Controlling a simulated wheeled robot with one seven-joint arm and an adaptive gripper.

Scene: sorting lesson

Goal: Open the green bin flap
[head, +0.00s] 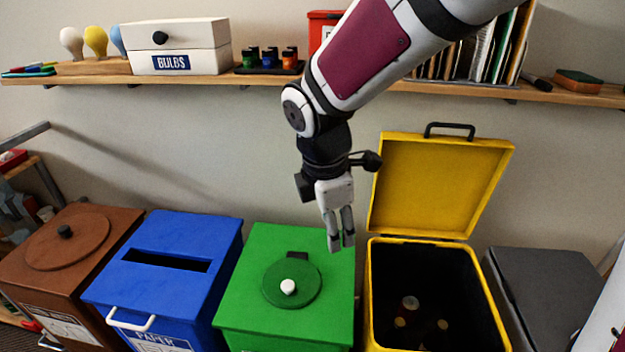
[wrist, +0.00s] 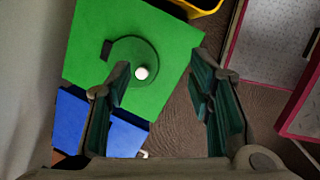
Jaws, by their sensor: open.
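The green bin (head: 240,304) stands between the blue bin and the yellow bin. Its round green flap (head: 306,271) lies flat and closed on the lid, with a white knob (head: 288,287) and a dark hinge (head: 297,255) at its back edge. My gripper (head: 341,243) is above the back right part of the green bin, pointing down, empty and apart from the knob. In the wrist view my gripper's fingers (wrist: 165,95) are spread, with the flap (wrist: 126,58) and the white knob (wrist: 141,73) beyond them, partly behind the left finger.
The yellow bin (head: 375,290) on the right has its lid (head: 440,185) raised beside my gripper. The blue bin (head: 190,235) with a slot and the brown bin (head: 100,215) stand left. A grey bin (head: 550,275) is far right. A wooden shelf (head: 215,77) runs along the wall behind.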

